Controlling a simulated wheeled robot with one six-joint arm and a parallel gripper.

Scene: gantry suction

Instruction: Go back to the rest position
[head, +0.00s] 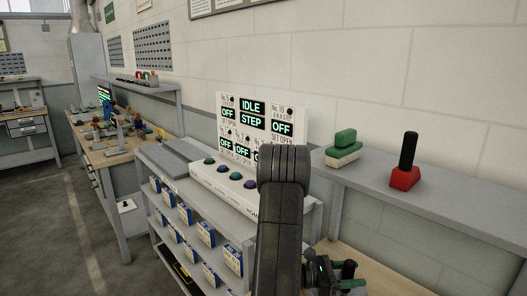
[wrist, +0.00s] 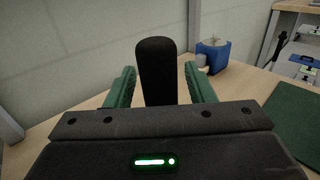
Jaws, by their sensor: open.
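In the wrist view my gripper (wrist: 160,78) is open, with one green finger on each side. A black, round-topped upright handle (wrist: 158,62) stands between the fingers, with a visible gap on each side. Its lower part is hidden behind the gripper body. In the head view my gripper (head: 345,278) is low at the bottom, just right of my dark arm link, above a wooden surface. My arm hides part of the control panel (head: 240,127), which reads IDLE and STEP with several OFF displays.
A grey shelf (head: 430,205) at right carries a green-and-cream brush-like block (head: 343,148) and a red base with a black handle (head: 405,175). A row of coloured buttons (head: 222,172) fronts the panel. In the wrist view a blue block (wrist: 213,57) and green mat (wrist: 300,120) lie right.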

